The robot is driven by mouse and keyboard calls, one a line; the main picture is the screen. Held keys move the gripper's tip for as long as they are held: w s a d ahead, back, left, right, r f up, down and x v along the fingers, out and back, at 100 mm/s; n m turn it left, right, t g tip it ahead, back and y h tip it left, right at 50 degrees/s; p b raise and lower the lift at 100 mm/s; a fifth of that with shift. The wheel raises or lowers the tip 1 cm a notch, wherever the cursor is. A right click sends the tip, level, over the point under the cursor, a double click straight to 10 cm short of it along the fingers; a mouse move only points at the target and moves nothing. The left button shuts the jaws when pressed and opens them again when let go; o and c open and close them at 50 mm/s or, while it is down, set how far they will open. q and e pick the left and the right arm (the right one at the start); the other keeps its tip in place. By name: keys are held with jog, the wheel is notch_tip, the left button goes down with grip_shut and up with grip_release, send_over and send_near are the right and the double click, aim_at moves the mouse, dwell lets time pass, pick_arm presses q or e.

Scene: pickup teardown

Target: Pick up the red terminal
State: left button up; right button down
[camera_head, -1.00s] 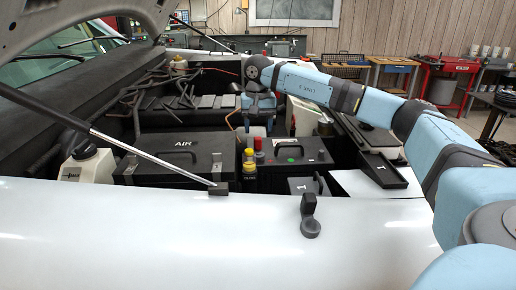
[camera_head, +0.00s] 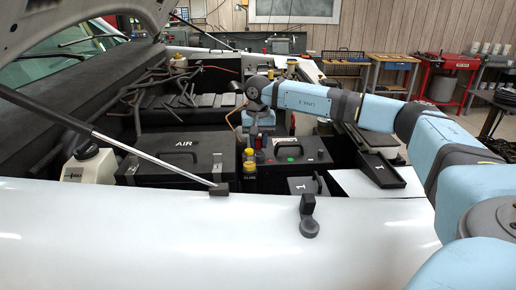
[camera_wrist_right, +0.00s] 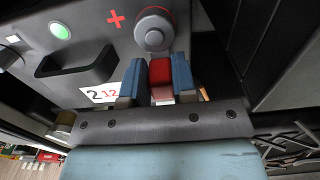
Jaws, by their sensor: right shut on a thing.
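The red terminal (camera_wrist_right: 160,71) is a small red block in the right wrist view, between the two blue fingers of my right gripper (camera_wrist_right: 158,80). The fingers are shut on it, one on each side. In the head view my right gripper (camera_head: 262,134) points down at the battery's left edge, and a bit of the red terminal (camera_head: 258,143) shows just below it. The black battery (camera_head: 305,150) has a green dot and a handle. My left gripper is not in view.
A grey round post with a red rim (camera_wrist_right: 154,30) stands beside the terminal, near a red plus mark. The black AIR box (camera_head: 180,160) and a yellow-capped bottle (camera_head: 249,170) are to the left. A prop rod (camera_head: 120,143) crosses the bay.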

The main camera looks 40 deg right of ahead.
aim_at(258, 139)
jog(key=shift+r, duration=0.1)
jog(key=shift+w+r, duration=0.1)
jog(key=shift+r, duration=0.45)
notch_tip(258, 139, up, 19)
jog(key=b, duration=0.1)
jog(key=shift+f, duration=0.1)
dwell(0.5)
jog(key=shift+d+p, duration=0.1)
jog(key=shift+p, duration=0.2)
